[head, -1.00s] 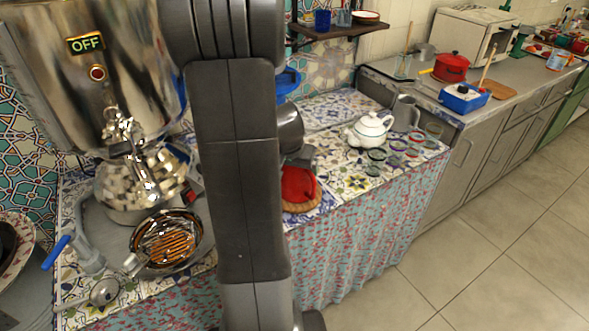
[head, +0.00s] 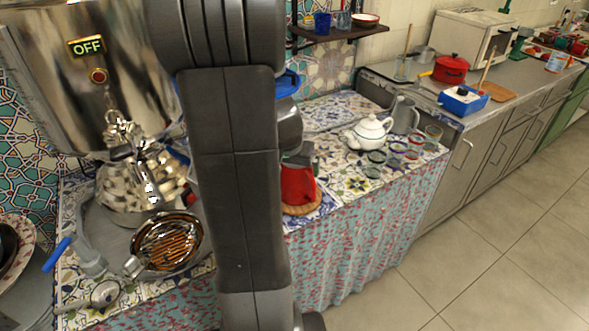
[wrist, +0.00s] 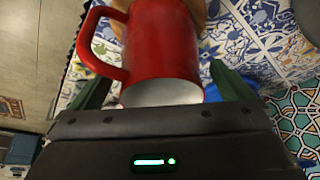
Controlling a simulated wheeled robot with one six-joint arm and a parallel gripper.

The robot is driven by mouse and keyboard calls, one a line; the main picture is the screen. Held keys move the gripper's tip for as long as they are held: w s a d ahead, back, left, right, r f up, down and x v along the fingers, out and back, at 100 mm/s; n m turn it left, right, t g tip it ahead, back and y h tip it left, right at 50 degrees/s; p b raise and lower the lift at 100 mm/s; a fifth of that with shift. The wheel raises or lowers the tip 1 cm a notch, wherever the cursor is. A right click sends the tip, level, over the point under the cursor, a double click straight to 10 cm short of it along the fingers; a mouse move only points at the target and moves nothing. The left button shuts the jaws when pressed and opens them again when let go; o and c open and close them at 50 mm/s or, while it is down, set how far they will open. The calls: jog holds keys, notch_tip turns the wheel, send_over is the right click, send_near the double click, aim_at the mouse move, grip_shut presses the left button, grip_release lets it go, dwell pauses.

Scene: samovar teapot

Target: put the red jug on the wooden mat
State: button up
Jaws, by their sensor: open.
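The red jug (head: 298,184) appears upright on the round wooden mat (head: 302,209), on the tiled counter right of my arm. My arm hides part of the jug and mat in the head view. In the wrist view, the jug (wrist: 163,45) lies between the spread green fingers of my gripper (wrist: 163,78). Its pale mouth faces the camera and its handle points left. A tan bit of the mat (wrist: 199,13) shows behind the jug. My gripper is open, and gaps show beside the jug.
A white teapot (head: 369,132), several glasses and a grey metal jug (head: 405,114) stand right of the mat. A large metal samovar (head: 96,75) is on the left.

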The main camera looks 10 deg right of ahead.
jog(key=v, duration=0.9)
jog(key=shift+r+p, duration=0.2)
jog(key=shift+p, duration=0.15)
jog(key=b+x, duration=0.1)
jog(key=x, duration=1.1)
jog(key=shift+f, duration=0.25)
jog(key=shift+r, duration=0.7)
jog(key=shift+s, duration=0.1)
